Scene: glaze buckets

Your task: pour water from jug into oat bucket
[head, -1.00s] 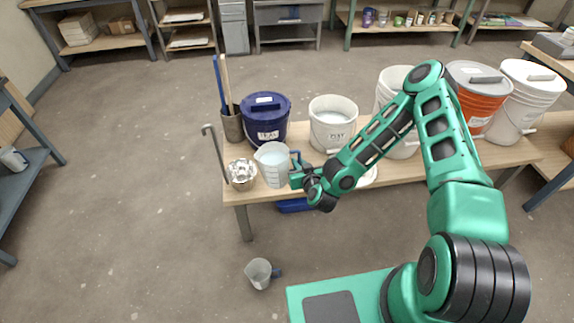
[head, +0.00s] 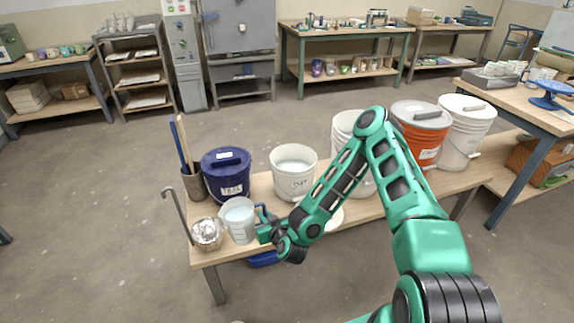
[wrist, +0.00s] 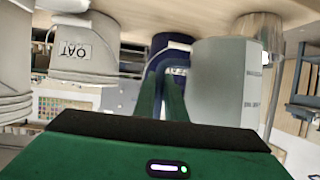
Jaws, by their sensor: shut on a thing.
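In the wrist view the picture is upside down: the jug (wrist: 222,85) is right of my green fingers (wrist: 163,98), which close on the blue handle (wrist: 170,46). The white open bucket (head: 294,180) stands behind and right of the jug with pale contents. Its label reads OAT in the wrist view (wrist: 85,48).
A lidded navy bucket (head: 226,178) stands behind the jug, and a metal pot (head: 207,234) with a ladle is close on its left. A can of tools (head: 193,184) is at the back left. White and orange (head: 421,130) buckets stand right, behind my arm.

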